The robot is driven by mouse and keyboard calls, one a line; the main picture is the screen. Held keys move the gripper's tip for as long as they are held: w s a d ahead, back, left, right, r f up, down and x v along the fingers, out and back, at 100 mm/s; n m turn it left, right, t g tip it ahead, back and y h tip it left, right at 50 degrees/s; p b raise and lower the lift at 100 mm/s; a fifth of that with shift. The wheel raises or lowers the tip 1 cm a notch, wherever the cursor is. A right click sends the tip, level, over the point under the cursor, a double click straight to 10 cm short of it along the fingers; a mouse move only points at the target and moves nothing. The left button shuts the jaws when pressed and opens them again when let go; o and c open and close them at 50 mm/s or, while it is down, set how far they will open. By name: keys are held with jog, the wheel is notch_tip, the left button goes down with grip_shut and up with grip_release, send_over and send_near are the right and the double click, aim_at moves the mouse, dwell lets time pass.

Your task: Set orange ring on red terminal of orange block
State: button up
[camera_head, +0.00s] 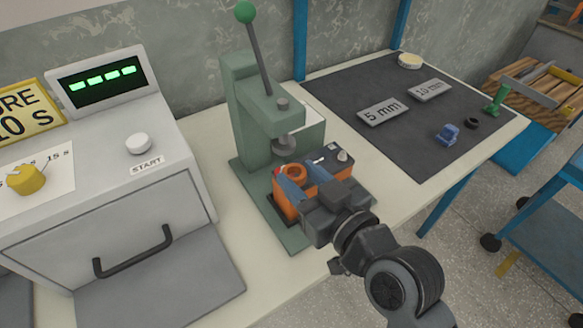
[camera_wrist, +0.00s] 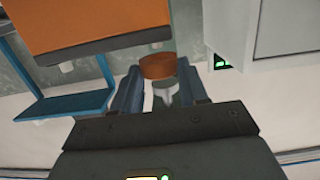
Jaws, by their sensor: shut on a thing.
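The orange block (camera_head: 284,207) with a dark top stands on the base of the green press. My gripper (camera_head: 300,181) is over it, its bluish fingers shut on the orange ring (camera_head: 293,171). A small red patch, likely the red terminal (camera_head: 277,171), shows just left of the ring. A pale post (camera_head: 343,156) stands at the block's other end. The wrist view looks inverted; it shows the ring (camera_wrist: 157,67) between the fingertips, close to a pale post (camera_wrist: 157,46) on the block (camera_wrist: 90,22). I cannot tell whether ring and post touch.
The press (camera_head: 243,115) has its ram (camera_head: 284,144) close above and behind the ring. A grey oven-like machine (camera_head: 110,190) stands left. The dark mat (camera_head: 345,85) at right holds labelled plates, a blue part (camera_head: 447,134) and a black ring (camera_head: 472,123).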

aim_at(291, 167)
jog(key=x, duration=0.3)
jog(key=shift+r+p, duration=0.3)
jog(key=shift+r, duration=0.05)
jog(key=shift+w+f, duration=0.1)
jog(key=shift+f, duration=0.75)
jog(key=shift+f, duration=0.1)
jog(key=o, duration=1)
jog(key=b+v, duration=0.2)
jog(key=v, duration=1)
